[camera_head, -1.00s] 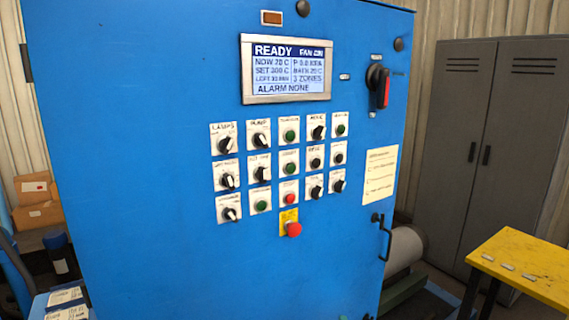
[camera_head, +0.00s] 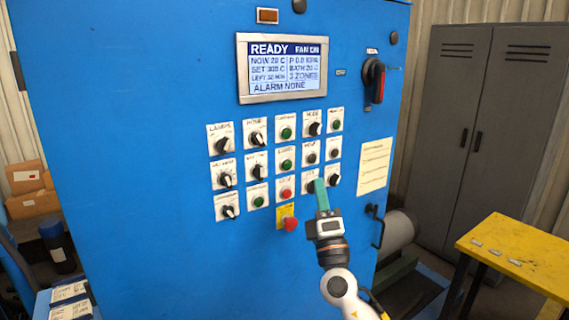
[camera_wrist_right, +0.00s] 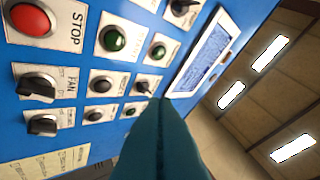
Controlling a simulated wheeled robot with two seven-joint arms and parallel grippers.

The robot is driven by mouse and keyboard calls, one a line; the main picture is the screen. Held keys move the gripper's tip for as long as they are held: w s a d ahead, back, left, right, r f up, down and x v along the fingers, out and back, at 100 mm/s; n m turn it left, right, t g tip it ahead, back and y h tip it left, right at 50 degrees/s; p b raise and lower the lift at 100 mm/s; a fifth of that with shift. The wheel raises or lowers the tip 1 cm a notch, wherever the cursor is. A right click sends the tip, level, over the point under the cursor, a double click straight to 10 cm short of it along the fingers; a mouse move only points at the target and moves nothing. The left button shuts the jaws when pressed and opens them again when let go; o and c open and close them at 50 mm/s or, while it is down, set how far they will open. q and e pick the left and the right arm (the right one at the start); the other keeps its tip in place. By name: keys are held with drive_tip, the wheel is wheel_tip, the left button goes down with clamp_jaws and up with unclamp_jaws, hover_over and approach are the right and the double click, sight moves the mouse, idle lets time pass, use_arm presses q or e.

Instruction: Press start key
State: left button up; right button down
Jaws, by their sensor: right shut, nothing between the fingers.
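A blue cabinet door carries a panel of keys and knobs. Green keys show at the upper middle (camera_head: 287,133), below it (camera_head: 288,164), at the lower left (camera_head: 258,200) and at the upper right (camera_head: 335,125). A red STOP key (camera_head: 287,193) sits in the bottom row and shows large in the right wrist view (camera_wrist_right: 31,19). My right gripper (camera_head: 320,184) is shut and empty, its teal fingers in front of the panel's lower right, partly covering a knob there. Contact cannot be told. My left gripper is out of view.
A display (camera_head: 285,67) above the keys reads READY. A red mushroom button (camera_head: 291,224) is below the STOP key. A red-handled switch (camera_head: 374,80) and door handle (camera_head: 378,227) are at the right. A yellow table (camera_head: 515,255) stands at the lower right.

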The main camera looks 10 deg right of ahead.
sight(287, 165)
drive_tip(key=shift+w, duration=0.1)
idle(0.3)
drive_tip(key=w+a+b, duration=0.1)
drive_tip(key=w, duration=0.1)
drive_tip(key=w+a+b, duration=0.1)
drive_tip(key=w+b, duration=0.1)
drive_tip(key=w, duration=0.1)
drive_tip(key=w+a+b, duration=0.1)
drive_tip(key=w, duration=0.2)
drive_tip(key=shift+b, duration=0.4)
idle(1.7)
drive_tip(key=shift+w+a+b, duration=0.15)
drive_tip(key=shift+w+b, duration=0.3)
drive_tip(key=shift+b, duration=0.35)
